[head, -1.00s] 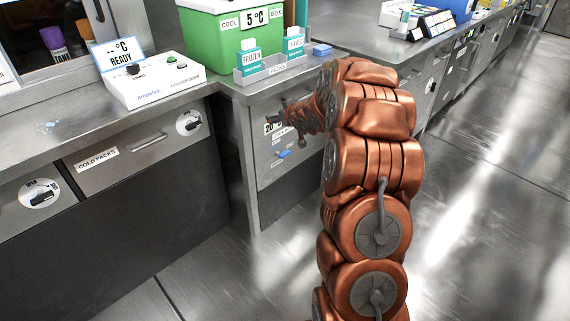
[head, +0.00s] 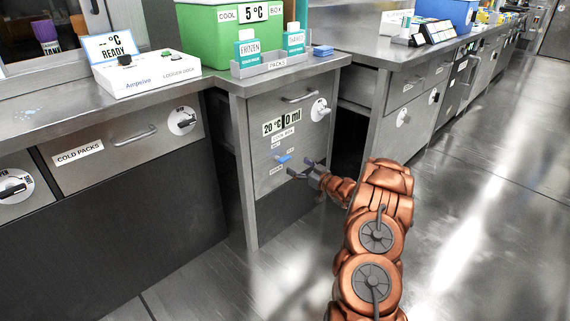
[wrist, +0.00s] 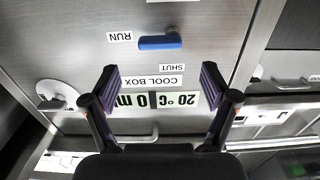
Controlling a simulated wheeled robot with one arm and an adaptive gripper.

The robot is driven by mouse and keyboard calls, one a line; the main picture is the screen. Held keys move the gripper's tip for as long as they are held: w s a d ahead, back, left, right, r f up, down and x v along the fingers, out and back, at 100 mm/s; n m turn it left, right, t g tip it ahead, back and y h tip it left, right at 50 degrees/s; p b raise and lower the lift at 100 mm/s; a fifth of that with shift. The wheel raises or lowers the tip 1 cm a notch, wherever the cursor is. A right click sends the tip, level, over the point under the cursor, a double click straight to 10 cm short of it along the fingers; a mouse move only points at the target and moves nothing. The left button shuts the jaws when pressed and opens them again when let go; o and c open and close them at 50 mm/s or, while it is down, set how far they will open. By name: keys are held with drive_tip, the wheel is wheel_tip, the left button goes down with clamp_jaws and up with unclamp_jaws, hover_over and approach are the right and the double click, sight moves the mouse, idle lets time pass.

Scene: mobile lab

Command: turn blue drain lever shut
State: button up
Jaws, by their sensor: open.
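The blue drain lever (head: 284,159) is on the front panel of the cool box cabinet. In the wrist view, which looks upside down, the blue lever (wrist: 160,42) lies sideways, its long end at the RUN label (wrist: 119,37). The SHUT label (wrist: 172,68) sits just below it there. My gripper (head: 301,168) is open and empty in front of the panel, close to the lever. In the wrist view my gripper's fingers (wrist: 162,82) are spread wide, with the lever beyond the tips and roughly centred between them. No contact with the lever shows.
A display (head: 282,122) reading 20 °C and 0 ml is above the lever. A white dial (head: 320,110) and drawer handle (head: 300,97) are higher on the panel. The green cool box (head: 228,35) and pack tray (head: 270,66) stand on the counter. Open floor lies right.

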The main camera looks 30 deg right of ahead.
sight(287, 159)
drive_tip(key=b+x, duration=0.2)
drive_tip(key=x, duration=0.4)
drive_tip(key=shift+w+a+f, duration=0.1)
drive_tip(key=shift+w+a, duration=0.05)
drive_tip(key=shift+w, duration=0.05)
drive_tip(key=shift+w+a, duration=0.1)
drive_tip(key=shift+w, duration=0.45)
drive_tip(key=shift+c, duration=0.3)
drive_tip(key=c, duration=1.1)
drive_tip(key=shift+o, duration=0.2)
